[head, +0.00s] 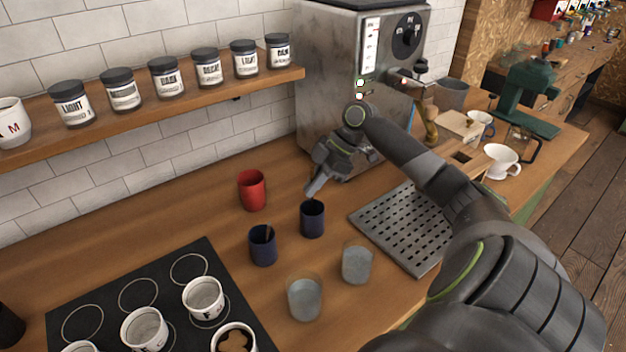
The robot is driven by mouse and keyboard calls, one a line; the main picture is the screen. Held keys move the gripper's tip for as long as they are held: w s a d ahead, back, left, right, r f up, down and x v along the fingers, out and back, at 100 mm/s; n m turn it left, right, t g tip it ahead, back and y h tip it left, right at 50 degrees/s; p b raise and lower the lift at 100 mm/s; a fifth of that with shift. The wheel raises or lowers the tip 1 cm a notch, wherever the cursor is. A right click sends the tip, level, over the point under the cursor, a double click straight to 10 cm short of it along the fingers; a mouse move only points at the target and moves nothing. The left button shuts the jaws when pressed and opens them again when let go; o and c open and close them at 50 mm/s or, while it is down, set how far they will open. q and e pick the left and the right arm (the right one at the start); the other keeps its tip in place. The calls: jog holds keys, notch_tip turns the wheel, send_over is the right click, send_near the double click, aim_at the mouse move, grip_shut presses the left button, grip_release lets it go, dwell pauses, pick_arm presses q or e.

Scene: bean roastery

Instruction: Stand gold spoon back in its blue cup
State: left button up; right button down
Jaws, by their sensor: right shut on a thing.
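My right gripper (314,186) reaches in from the right with its fingertips pointing down. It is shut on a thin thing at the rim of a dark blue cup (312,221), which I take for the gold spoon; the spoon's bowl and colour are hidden. This cup stands upright on the wooden counter. A second dark blue cup (263,248) stands to its left, nearer to me, with a thin dark handle rising inside it. My left gripper is out of view.
A red cup (252,191) stands behind the blue cups. Two clear glasses (305,299) (357,264) stand in front of them. A perforated metal tray (400,226) lies to the right, a black mat (75,318) with white cups to the left. A steel machine (325,75) stands behind.

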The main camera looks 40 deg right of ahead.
jog(key=c, duration=1.5)
grip_release()
jog(key=b+v, duration=0.3)
jog(key=v, duration=1.4)
jog(key=shift+r, duration=0.2)
jog(key=shift+w, duration=0.1)
